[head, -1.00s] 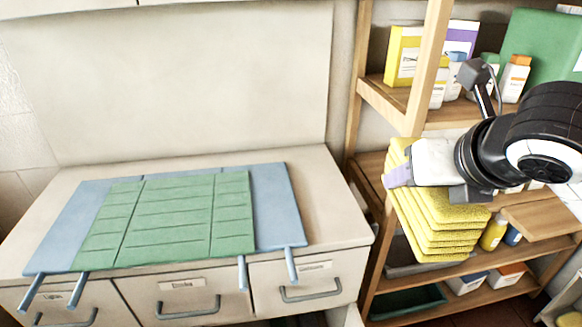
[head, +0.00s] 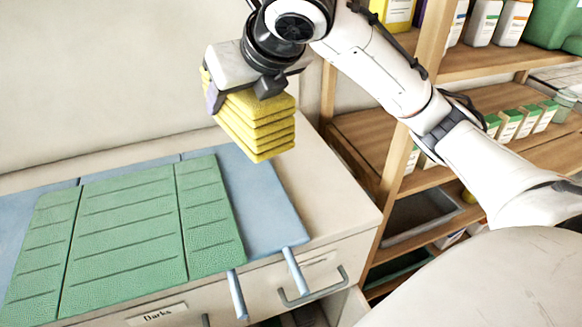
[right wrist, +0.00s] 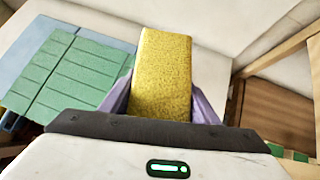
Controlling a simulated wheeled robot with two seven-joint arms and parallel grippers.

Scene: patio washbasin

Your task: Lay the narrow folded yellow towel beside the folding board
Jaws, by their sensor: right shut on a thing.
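The narrow folded yellow towel (head: 258,128) is a thick stack of several layers. My right gripper (head: 232,88) is shut on it and holds it in the air above the white counter. In the right wrist view the towel (right wrist: 161,75) sits between the two purple fingers (right wrist: 160,108). The folding board (head: 268,205) is blue, with green creased panels (head: 128,228) on top, and lies flat on the counter. In the head view the towel overlaps the board's back right part, hiding its corner. My left gripper is in neither view.
The counter (head: 335,200) has a bare strip right of the board. Blue handles (head: 294,270) stick out over its front edge, above drawers with grey pulls. A wooden shelf rack (head: 400,165) with bottles and boxes stands close on the right.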

